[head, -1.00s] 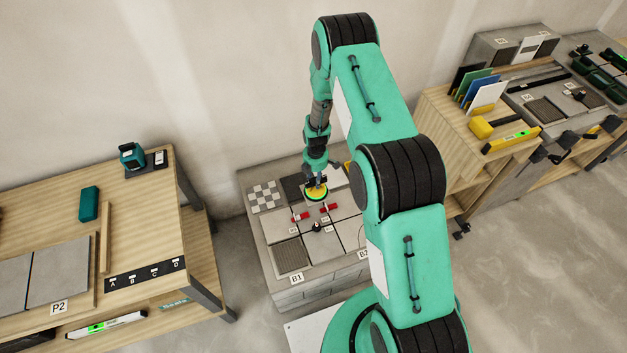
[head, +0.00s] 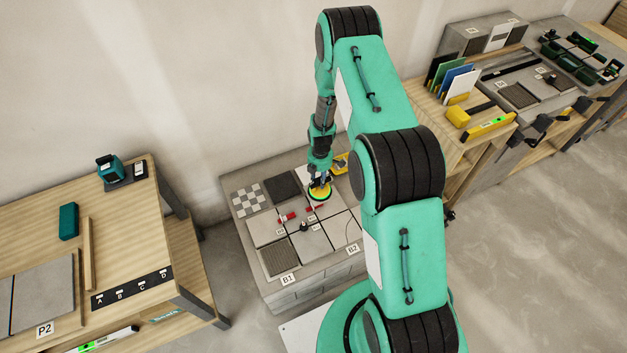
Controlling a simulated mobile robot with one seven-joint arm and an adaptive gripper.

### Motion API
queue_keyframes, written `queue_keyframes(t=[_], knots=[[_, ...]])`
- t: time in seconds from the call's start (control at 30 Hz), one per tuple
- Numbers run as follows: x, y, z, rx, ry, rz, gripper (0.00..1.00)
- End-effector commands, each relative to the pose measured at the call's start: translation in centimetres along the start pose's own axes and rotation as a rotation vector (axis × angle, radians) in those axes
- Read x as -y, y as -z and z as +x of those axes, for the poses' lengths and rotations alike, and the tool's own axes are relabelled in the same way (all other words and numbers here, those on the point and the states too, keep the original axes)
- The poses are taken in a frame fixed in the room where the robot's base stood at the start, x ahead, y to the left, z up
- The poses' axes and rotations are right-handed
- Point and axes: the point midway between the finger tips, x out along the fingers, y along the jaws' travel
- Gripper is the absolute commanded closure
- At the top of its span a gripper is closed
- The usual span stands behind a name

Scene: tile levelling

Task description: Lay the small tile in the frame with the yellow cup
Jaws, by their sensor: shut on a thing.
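My gripper (head: 320,181) points down over the low block (head: 270,293) marked B1 and B2. It is shut on the yellow cup (head: 320,190), a round yellow disc with a dark green rim. The cup is low over the tiles at the block's back right; whether it touches them is too small to tell. I cannot make out the small tile under the cup. The cup and gripper hide that spot. I cannot tell the frame apart among the grey tiles.
A checkered tile (head: 249,199) and a dark square (head: 283,184) lie at the block's back. Red pieces (head: 287,217) and a small black knob (head: 304,226) stand among the tiles. A yellow object (head: 340,163) is behind my gripper. Wooden benches (head: 165,225) flank the block.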

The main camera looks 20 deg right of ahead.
Motion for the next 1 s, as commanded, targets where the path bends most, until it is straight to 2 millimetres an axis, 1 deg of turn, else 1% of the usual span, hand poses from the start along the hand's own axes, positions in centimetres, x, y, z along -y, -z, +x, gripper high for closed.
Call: queue_keyframes(t=[0.2, 1.0], knots=[[0.8, -1.8, -0.1, 0.000, -0.002, 0.002, 1.00], [4.2, -7.9, -0.1, 0.001, -0.001, 0.002, 1.00]])
